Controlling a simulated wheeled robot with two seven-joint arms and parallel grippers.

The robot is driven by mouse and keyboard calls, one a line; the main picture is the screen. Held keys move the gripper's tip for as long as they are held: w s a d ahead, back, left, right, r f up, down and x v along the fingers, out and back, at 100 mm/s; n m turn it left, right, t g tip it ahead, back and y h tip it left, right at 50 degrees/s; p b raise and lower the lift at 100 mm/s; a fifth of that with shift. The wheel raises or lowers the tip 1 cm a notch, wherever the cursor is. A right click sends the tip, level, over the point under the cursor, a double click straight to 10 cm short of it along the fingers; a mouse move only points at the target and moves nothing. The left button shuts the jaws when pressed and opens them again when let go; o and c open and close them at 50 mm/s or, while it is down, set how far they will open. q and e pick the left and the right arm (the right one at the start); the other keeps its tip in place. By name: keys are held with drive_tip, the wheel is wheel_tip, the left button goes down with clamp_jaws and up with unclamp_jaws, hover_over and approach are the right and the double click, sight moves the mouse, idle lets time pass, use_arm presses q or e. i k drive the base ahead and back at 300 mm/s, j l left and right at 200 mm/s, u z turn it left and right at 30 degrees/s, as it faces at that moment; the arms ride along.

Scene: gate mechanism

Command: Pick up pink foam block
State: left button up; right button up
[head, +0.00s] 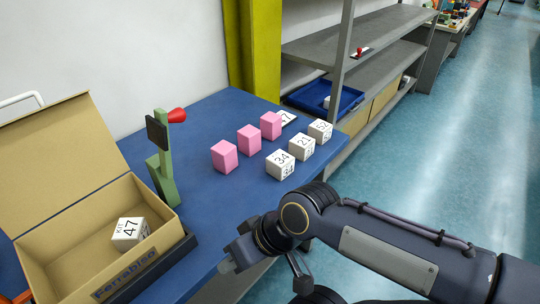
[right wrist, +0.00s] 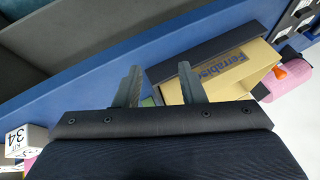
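Three pink foam blocks stand in a row on the blue table in the head view: a near one (head: 224,156), a middle one (head: 249,139) and a far one (head: 271,125). My right gripper (head: 230,262) is low over the table's front edge, well short of the blocks. In the right wrist view its two fingers (right wrist: 160,88) are spread with nothing held between them. A pink shape (right wrist: 290,82) shows at the right of that view; I cannot tell what it is. My left gripper is not in view.
White numbered cubes (head: 280,165) stand right of the pink blocks. An open cardboard box (head: 95,268) holding a cube marked 47 (head: 130,233) is at left. A green stand with a red knob (head: 163,170) rises between box and blocks. The blue table (head: 200,205) is clear in front.

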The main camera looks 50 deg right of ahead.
sight(224, 154)
drive_tip(key=z, duration=1.25)
